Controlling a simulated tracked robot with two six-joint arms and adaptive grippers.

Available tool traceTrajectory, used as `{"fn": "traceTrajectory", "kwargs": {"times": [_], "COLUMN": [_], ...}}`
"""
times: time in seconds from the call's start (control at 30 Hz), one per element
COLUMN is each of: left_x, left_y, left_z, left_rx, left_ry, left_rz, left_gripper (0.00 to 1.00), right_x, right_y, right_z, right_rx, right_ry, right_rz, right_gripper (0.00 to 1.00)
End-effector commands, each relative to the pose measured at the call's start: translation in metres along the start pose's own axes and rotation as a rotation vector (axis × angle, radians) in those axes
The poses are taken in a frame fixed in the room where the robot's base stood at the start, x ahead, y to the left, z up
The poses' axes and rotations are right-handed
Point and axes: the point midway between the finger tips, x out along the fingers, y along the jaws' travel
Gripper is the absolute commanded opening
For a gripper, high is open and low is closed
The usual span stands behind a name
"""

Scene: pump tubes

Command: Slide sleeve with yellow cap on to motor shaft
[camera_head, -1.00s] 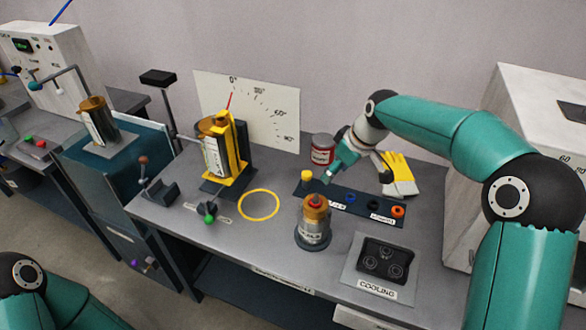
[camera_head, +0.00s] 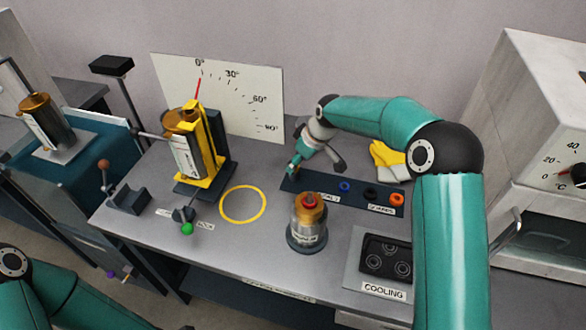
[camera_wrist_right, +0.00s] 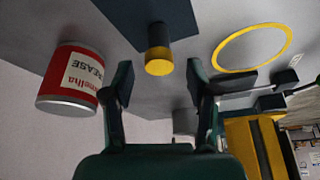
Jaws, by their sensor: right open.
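The sleeve with the yellow cap (camera_wrist_right: 158,62) shows in the right wrist view, between and beyond my fingertips. In the head view my right gripper hides it at the left end of the dark rack (camera_head: 367,204). My right gripper (camera_wrist_right: 160,82) is open, with a gap to the sleeve on both sides. In the head view the gripper (camera_head: 293,168) is at the rack's left end. A motor (camera_head: 307,228) with a copper top and red centre stands upright in front of the rack. My left arm shows at the bottom left; its gripper is out of view.
Blue (camera_head: 345,187), black (camera_head: 370,192) and orange (camera_head: 396,198) caps are along the rack. A red grease can (camera_wrist_right: 72,78) is beside the gripper. A yellow stand (camera_head: 197,150) holds another motor. A yellow ring (camera_head: 243,204) marks clear table. A cooling plate (camera_head: 386,258) is at front right.

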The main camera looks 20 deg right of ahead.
Motion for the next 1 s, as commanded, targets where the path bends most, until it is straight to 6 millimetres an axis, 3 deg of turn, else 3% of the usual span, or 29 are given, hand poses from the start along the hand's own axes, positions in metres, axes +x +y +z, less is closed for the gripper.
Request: {"fn": "traceTrajectory", "kwargs": {"times": [0.27, 0.6, 0.9, 1.0], "left_x": [-0.004, -0.015, -0.015, -0.015], "left_y": [0.001, 0.005, 0.005, 0.005], "left_z": [0.000, 0.000, 0.000, 0.000], "left_rx": [0.000, 0.000, 0.000, 0.000], "left_ry": [0.000, 0.000, 0.000, 0.000], "left_rz": [0.000, 0.000, 0.000, 0.000], "left_gripper": [0.40, 0.40, 0.40, 0.40], "right_x": [0.019, 0.062, 0.068, 0.068], "right_y": [0.000, 0.001, 0.001, 0.001], "right_z": [-0.002, -0.005, -0.005, -0.005], "right_rx": [0.000, -0.001, -0.001, -0.001], "right_ry": [0.000, -0.001, 0.001, 0.001], "right_rz": [0.000, -0.002, 0.000, 0.000], "right_gripper": [0.58, 0.58, 0.58, 0.41]}}
